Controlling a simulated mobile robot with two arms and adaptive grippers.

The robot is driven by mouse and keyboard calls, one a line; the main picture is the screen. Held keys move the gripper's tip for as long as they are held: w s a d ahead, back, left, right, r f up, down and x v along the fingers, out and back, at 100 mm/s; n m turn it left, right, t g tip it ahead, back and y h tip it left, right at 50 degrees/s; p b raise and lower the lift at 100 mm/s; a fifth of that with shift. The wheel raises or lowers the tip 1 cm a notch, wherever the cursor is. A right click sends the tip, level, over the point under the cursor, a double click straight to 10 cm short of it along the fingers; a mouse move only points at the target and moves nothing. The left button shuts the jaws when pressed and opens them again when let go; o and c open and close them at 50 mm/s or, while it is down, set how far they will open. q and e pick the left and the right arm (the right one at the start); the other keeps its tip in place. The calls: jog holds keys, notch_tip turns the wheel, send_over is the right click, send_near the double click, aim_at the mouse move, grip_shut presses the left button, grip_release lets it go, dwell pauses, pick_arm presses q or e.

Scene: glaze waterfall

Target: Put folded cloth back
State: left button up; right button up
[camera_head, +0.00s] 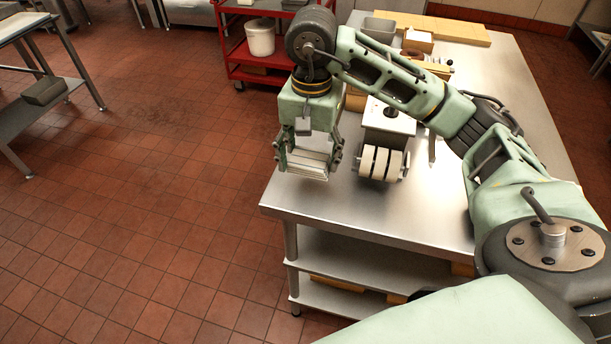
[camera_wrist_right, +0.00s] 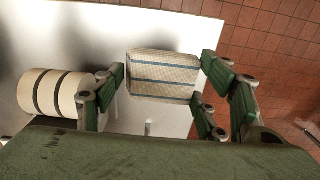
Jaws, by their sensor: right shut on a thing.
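The folded cloth (camera_head: 309,171) is cream with stripes, and the stripes look blue in the right wrist view (camera_wrist_right: 162,75). My right gripper (camera_head: 309,160) points down and is shut on the cloth, with its fingers at two opposite sides of it. In the right wrist view the gripper's fingers (camera_wrist_right: 158,88) show on both sides of the cloth. The cloth is at the near left corner of the steel table (camera_head: 410,214). I cannot tell whether it touches the tabletop. My left gripper is not in view.
A device with cream rollers (camera_head: 381,163) stands just right of the cloth; it also shows in the right wrist view (camera_wrist_right: 57,93). A grey bin (camera_head: 377,28) and a wooden board (camera_head: 455,31) are farther back. A red cart (camera_head: 237,52) stands behind. The table's front is clear.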

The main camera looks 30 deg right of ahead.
aim_at(313, 162)
jog(key=shift+s+f, duration=0.25)
jog(key=shift+f, duration=0.35)
jog(key=shift+s+f, duration=0.2)
jog(key=shift+f, duration=0.4)
jog(key=shift+f+p, duration=0.3)
jog(key=shift+f, duration=0.1)
jog(key=f, duration=0.3)
jog(key=shift+w+f+p, duration=0.25)
jog(key=shift+f+p, duration=0.1)
jog(key=shift+f, duration=0.2)
jog(key=o, duration=1.1)
jog(key=shift+r, duration=0.1)
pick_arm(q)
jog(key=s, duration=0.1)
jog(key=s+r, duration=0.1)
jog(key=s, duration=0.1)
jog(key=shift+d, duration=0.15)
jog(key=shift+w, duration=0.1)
